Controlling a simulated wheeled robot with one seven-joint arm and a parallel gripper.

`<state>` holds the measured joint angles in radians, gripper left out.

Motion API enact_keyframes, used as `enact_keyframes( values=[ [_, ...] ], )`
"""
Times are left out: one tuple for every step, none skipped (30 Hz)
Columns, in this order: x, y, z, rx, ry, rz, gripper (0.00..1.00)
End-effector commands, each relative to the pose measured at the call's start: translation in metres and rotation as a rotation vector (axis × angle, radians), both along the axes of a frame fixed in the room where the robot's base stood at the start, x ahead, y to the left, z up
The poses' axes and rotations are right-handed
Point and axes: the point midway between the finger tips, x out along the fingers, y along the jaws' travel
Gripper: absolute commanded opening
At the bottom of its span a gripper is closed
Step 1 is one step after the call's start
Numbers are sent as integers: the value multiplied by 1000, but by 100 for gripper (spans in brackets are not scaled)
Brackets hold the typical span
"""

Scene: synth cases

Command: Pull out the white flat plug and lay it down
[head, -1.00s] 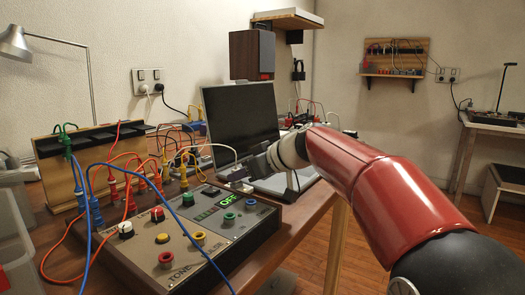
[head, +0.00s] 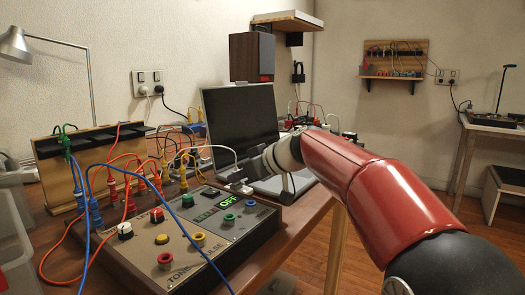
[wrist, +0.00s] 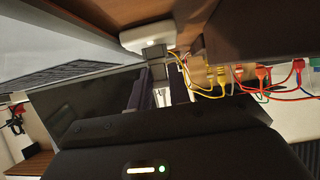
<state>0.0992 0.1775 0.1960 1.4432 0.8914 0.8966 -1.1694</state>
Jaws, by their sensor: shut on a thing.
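My gripper (head: 247,172) is behind the right rear corner of the control box, small and partly hidden in the head view. In the wrist view its two dark fingers (wrist: 160,92) are close together on a narrow pale piece (wrist: 160,98), which I take to be the white flat plug. The fingers hide most of it. A white rounded body (wrist: 148,36) with a grey block at its end lies beyond the fingertips. Whether the held piece is still joined to it cannot be told.
The control box (head: 180,247) with coloured sockets fills the front of the desk. A laptop (head: 240,122) stands behind the gripper. Red, blue and yellow leads (head: 131,170) crowd the left. Yellow leads (wrist: 208,82) run close beside the fingers in the wrist view.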

Motion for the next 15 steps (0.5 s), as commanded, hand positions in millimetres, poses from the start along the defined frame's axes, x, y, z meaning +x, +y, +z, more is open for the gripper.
enact_keyframes(
  values=[
    [0, 0, 2, 1, -1, 0, 0],
    [0, 0, 3, 0, -1, -1, 0],
    [0, 0, 4, 0, -1, -1, 0],
    [0, 0, 5, 0, -1, -1, 0],
    [0, 0, 6, 0, -1, -1, 0],
    [0, 0, 7, 1, -2, -1, 0],
    [0, 0, 8, 0, -1, -1, 0],
    [0, 0, 9, 0, -1, -1, 0],
    [0, 0, 10, 0, -1, -1, 0],
    [0, 0, 11, 0, -1, -1, 0],
    [0, 0, 12, 0, -1, -1, 0],
    [0, 0, 13, 0, -2, 0, 0],
    [0, 0, 14, 0, -2, 0, 0],
    [0, 0, 15, 0, -2, 0, 0],
    [0, 0, 16, 0, -2, 0, 0]
  ],
)
